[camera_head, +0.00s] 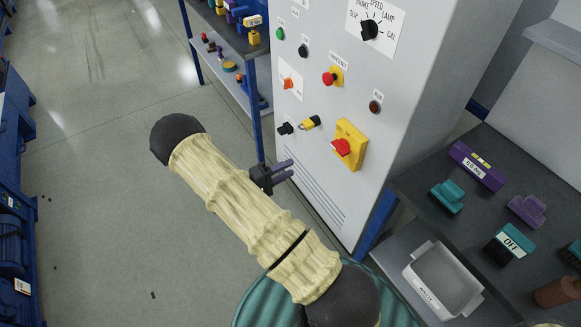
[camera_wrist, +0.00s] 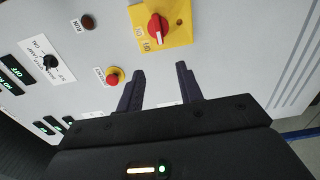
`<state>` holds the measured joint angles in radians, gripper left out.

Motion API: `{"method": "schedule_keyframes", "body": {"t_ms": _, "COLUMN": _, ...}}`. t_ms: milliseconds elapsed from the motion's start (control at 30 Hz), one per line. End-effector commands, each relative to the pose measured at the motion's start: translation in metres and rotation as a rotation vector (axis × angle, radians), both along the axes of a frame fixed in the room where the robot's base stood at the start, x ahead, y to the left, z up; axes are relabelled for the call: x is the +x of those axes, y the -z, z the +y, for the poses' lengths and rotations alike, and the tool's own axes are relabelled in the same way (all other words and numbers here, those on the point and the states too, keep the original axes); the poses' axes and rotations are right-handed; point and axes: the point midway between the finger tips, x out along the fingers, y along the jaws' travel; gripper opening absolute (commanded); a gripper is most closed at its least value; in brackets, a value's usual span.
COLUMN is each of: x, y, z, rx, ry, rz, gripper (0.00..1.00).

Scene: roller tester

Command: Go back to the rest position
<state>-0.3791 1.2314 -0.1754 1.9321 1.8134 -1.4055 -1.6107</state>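My gripper (camera_head: 283,172) is in front of the lower part of the grey control cabinet (camera_head: 262,12), with its two dark fingers pointing towards the panel. In the wrist view my gripper (camera_wrist: 160,85) has its fingers apart with only bare panel between them. The fingers appear empty and clear of the controls. My arm in its cream sleeve reaches across the middle of the head view.
The panel bears a yellow plate with a red rotary switch (camera_head: 342,147), a red emergency button (camera_head: 329,78) and a black selector (camera_head: 369,30). A dark bench (camera_head: 425,178) with labelled blocks stands right, above a white tray (camera_head: 410,272). Blue shelving (camera_head: 195,62) stands behind. Floor is open left.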

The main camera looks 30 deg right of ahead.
Motion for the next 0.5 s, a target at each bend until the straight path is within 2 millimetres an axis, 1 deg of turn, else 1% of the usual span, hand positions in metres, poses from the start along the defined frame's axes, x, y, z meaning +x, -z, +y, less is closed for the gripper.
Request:
{"method": "schedule_keyframes", "body": {"t_ms": 400, "x": 0.0004, "y": -0.0002, "z": -0.0006, "rx": 0.002, "ry": -0.001, "rz": -0.002, "gripper": 0.36}}
{"method": "schedule_keyframes", "body": {"t_ms": 500, "x": 0.0053, "y": -0.0019, "z": -0.0012, "rx": 0.030, "ry": -0.019, "rz": -0.026, "gripper": 0.36}}
